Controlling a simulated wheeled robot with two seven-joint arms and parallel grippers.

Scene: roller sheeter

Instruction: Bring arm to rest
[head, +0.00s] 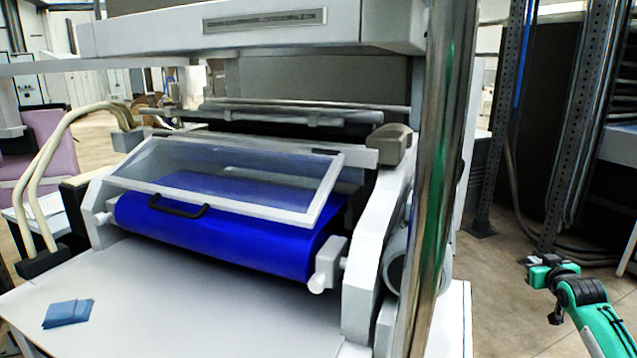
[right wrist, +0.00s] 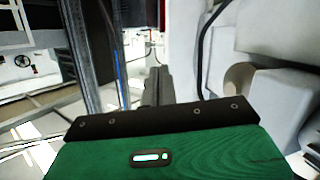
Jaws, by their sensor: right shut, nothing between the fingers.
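My right arm comes in at the lower right of the head view. Its green and black gripper (head: 530,261) is shut and empty, held in the open to the right of the roller sheeter (head: 362,240) and touching nothing. In the right wrist view the green gripper body fills the bottom, with its dark fingers (right wrist: 156,86) close together and pointing away. My left gripper is in neither view.
The sheeter has a blue roller (head: 220,232) under a clear guard (head: 235,180) with a black handle. A blue cloth (head: 68,313) lies on its white table. A metal post (head: 435,170) stands between sheeter and arm. Rack uprights (head: 575,130) stand behind the gripper.

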